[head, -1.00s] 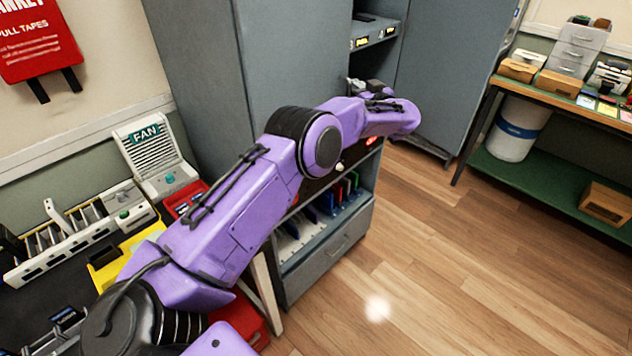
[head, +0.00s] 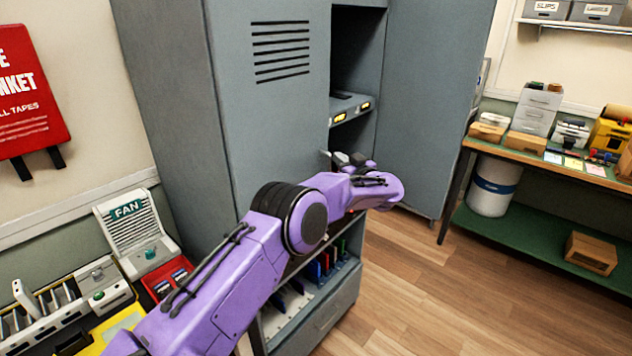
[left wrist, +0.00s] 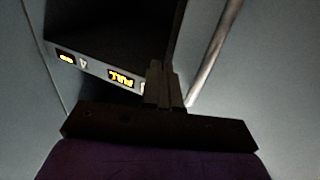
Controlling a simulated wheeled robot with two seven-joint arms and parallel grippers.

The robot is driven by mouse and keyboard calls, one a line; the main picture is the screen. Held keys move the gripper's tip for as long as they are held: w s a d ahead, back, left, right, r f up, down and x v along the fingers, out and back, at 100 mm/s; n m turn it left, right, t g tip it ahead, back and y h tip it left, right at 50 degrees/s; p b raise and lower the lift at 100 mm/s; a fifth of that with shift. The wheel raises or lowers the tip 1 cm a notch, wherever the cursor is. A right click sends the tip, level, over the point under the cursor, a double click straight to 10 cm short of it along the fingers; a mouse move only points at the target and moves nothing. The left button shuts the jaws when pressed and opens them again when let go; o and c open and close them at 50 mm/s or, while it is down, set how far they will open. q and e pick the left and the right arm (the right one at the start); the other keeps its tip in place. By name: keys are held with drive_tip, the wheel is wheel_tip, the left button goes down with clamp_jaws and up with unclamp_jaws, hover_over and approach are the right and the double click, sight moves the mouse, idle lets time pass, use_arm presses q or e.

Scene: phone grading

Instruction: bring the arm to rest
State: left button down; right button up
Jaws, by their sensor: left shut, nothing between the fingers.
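My left arm (head: 232,280) is purple and reaches from the lower left across the head view to the front of a grey cabinet (head: 270,130). My left gripper (head: 343,160) is at the far end of that arm, in front of the cabinet's open bay and below its shelf. In the left wrist view the fingers (left wrist: 163,84) are together with nothing between them. Behind them a shelf edge (left wrist: 95,68) carries lit yellow labels. The wrist view is dark. My right gripper is not in view.
The cabinet door (head: 435,100) stands open to the right of the bay. A rack with coloured upright items (head: 325,265) is below my arm. A bench with a fan unit (head: 137,232) is at left. A green-topped workbench (head: 540,150) is at right. The wooden floor (head: 430,290) between is clear.

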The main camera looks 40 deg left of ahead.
use_arm(q)
drive_tip(key=d+b, duration=0.4)
drive_tip(key=d, duration=0.8)
drive_tip(key=shift+s+f, duration=0.2)
drive_tip(key=shift+s, duration=0.2)
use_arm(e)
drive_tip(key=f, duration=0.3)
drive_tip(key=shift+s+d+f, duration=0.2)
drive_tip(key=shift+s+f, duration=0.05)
